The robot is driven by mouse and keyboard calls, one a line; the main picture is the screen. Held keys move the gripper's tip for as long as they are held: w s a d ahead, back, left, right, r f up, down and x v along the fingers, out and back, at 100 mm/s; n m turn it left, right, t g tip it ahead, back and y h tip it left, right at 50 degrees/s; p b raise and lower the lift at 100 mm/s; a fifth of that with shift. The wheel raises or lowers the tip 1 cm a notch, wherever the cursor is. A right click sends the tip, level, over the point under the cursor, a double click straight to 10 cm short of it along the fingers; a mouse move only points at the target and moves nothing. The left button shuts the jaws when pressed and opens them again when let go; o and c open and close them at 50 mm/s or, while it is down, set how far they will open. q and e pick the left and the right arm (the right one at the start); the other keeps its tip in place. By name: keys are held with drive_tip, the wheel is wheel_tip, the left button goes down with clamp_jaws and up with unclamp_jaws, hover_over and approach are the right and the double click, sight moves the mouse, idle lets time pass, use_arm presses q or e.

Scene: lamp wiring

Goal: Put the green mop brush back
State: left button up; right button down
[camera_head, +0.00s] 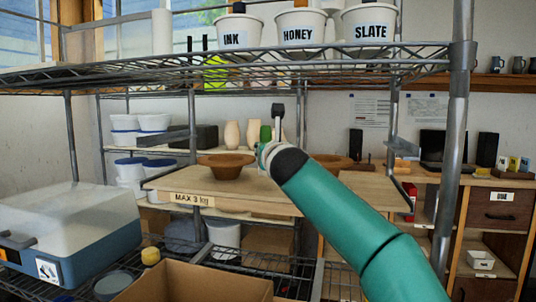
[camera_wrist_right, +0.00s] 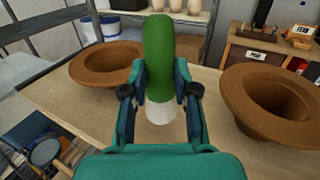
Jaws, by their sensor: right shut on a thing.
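The green mop brush (camera_wrist_right: 158,50) stands roughly upright between the fingers of my right gripper (camera_wrist_right: 160,92) in the wrist view. Its top is rounded and green, and its lower end is white. My right gripper is shut on it. In the head view a small green part of the brush (camera_head: 265,132) shows behind my right gripper (camera_head: 266,150), over the wooden board marked "MAX 3 kg" (camera_head: 165,185). I cannot tell whether its white end touches the board. My left gripper is not in view.
Wide-rimmed brown bowls flank the brush, one on the left (camera_wrist_right: 105,62) and one on the right (camera_wrist_right: 270,100). Above is a wire shelf (camera_head: 150,66) with white tubs labelled INK (camera_head: 237,37), HONEY (camera_head: 299,32) and SLATE (camera_head: 369,28). A cardboard box (camera_head: 195,282) sits at the lower front.

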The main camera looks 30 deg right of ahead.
drive_tip(key=shift+w+d+f+b, duration=0.1)
drive_tip(key=shift+f+b, duration=1.6)
drive_tip(key=shift+f, duration=0.1)
drive_tip(key=shift+r, duration=0.1)
drive_tip(key=c, duration=0.9)
unclamp_jaws()
drive_tip(key=shift+s, duration=0.3)
drive_tip(key=b+v, duration=0.4)
drive_tip(key=v, duration=0.7)
drive_tip(key=shift+s, duration=0.2)
